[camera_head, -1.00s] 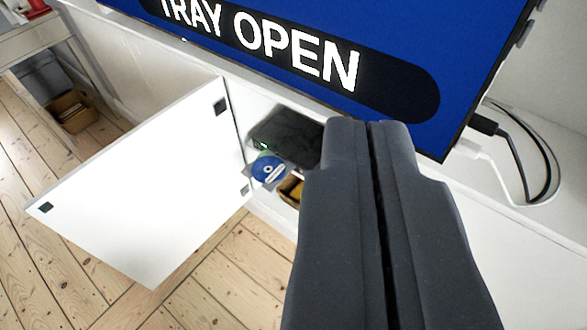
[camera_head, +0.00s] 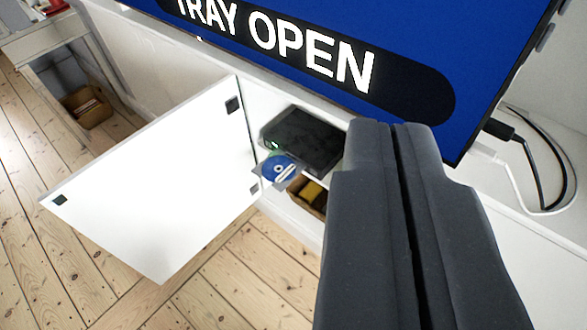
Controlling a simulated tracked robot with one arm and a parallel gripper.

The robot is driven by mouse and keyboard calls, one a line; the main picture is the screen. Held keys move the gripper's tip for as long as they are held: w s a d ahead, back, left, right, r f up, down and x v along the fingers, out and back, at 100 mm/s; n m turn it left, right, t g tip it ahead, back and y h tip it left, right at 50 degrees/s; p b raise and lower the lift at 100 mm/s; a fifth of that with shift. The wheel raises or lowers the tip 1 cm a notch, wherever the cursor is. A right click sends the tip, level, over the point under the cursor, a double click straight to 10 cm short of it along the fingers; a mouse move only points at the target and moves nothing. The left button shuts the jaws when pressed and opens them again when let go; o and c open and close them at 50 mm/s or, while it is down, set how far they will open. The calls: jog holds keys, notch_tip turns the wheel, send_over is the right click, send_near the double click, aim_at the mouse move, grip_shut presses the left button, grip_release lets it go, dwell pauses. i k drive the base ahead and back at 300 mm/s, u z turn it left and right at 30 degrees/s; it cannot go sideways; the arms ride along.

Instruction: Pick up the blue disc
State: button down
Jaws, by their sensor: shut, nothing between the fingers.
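The blue disc (camera_head: 277,168) lies on the open tray of a black disc player (camera_head: 302,138) inside a white cabinet. Pale marks, possibly reflections, cross the disc. My gripper (camera_head: 395,124) is shut and empty, with its two dark fingers side by side. In the picture it is to the right of the disc and covers the cabinet front behind it. It is apart from the disc.
A white cabinet door (camera_head: 155,185) stands open to the left of the disc. A box with yellow contents (camera_head: 309,194) sits below the player. A large screen (camera_head: 330,45) reading "TRAY OPEN" stands on top. Cables (camera_head: 545,165) lie at the right. Floorboards (camera_head: 225,285) in front are clear.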

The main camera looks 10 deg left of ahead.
aim_at(276, 169)
jog(key=u, duration=2.45)
jog(key=i, duration=1.3)
jog(key=z, duration=2.3)
